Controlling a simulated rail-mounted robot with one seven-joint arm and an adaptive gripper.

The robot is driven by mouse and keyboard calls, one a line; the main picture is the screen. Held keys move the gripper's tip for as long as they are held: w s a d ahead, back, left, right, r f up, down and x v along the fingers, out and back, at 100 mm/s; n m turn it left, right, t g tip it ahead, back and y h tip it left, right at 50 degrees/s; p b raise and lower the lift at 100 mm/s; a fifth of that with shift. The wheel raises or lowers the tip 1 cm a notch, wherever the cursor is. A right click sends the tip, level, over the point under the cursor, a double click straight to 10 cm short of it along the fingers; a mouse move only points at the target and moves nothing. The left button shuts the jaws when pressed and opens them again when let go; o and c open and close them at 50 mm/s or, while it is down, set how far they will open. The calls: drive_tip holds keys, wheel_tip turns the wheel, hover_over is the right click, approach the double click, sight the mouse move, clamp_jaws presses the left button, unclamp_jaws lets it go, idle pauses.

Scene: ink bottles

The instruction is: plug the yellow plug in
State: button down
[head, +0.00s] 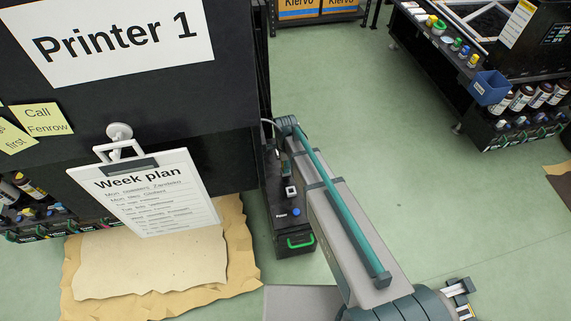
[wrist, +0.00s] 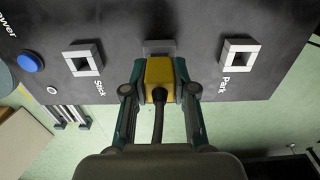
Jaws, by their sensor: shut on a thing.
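In the wrist view my gripper (wrist: 159,76) is shut on the yellow plug (wrist: 158,68), one finger on each side. A black cable (wrist: 158,122) runs from the plug's back towards me. The plug is in line with the middle grey socket (wrist: 158,46) on a dark panel, and covers most of it. I cannot tell whether the plug only touches the socket or sits in it. To the left is a square socket marked "Stick" (wrist: 83,60); to the right is one marked "Park" (wrist: 239,55). In the head view my arm hides the plug and gripper.
A blue button (wrist: 29,62) marked "Power" lies left of the Stick socket. In the head view the dark panel box (head: 294,243) with a green handle stands beside the large printer (head: 240,90). A clipboard (head: 148,195) hangs on the printer. Green floor is open to the right.

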drive_tip(key=shift+f, duration=0.5)
idle(1.4)
drive_tip(key=shift+c, duration=1.9)
unclamp_jaws()
drive_tip(key=shift+r, duration=0.1)
drive_tip(key=shift+r+p, duration=2.5)
drive_tip(key=shift+r, duration=1.45)
